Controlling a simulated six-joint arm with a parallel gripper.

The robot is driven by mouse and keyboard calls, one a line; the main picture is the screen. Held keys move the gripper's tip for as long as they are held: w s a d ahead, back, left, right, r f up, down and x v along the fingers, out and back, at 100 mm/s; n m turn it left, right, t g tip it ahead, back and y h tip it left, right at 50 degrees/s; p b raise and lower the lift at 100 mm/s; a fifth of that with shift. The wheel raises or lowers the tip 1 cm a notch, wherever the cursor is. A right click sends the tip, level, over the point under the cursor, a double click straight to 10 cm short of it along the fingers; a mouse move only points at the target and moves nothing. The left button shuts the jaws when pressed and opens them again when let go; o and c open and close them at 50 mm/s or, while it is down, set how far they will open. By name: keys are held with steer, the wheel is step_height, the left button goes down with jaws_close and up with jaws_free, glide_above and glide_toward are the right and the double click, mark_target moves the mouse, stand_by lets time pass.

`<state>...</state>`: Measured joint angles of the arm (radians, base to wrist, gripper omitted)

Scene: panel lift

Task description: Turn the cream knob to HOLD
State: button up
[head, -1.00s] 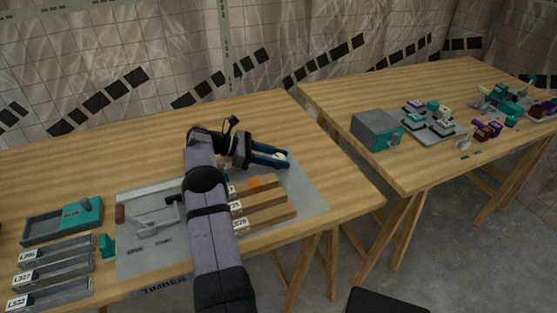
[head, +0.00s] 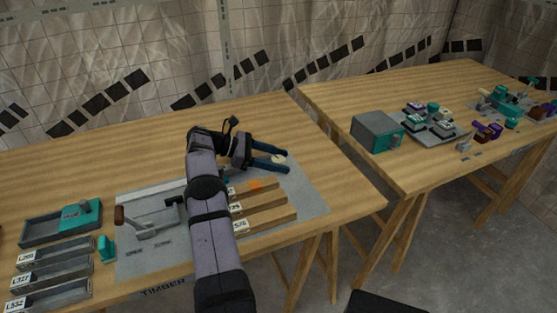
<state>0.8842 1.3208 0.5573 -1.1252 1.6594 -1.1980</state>
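A small cream round piece (head: 279,159), which looks like the cream knob, sits at the far right part of the grey board (head: 308,192) on the near table. My gripper (head: 287,162) reaches to it from the left. Its two blue fingers are apart, with the cream piece showing between their tips. I cannot tell whether either finger touches it. The HOLD mark and the knob's pointing direction are too small to make out.
Wooden bars (head: 262,204) lie just in front of my gripper. A grey lever fixture (head: 155,222) and grey trays (head: 52,278) are to the left. A second table (head: 340,92) on the right carries a grey-teal box (head: 377,131) and several small parts.

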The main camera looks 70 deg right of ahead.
mark_target(278, 159)
steer(key=shift+r, duration=0.15)
step_height(278, 159, up, 10)
steer(key=shift+f, duration=0.1)
stand_by(0.6)
steer(key=shift+p, duration=0.3)
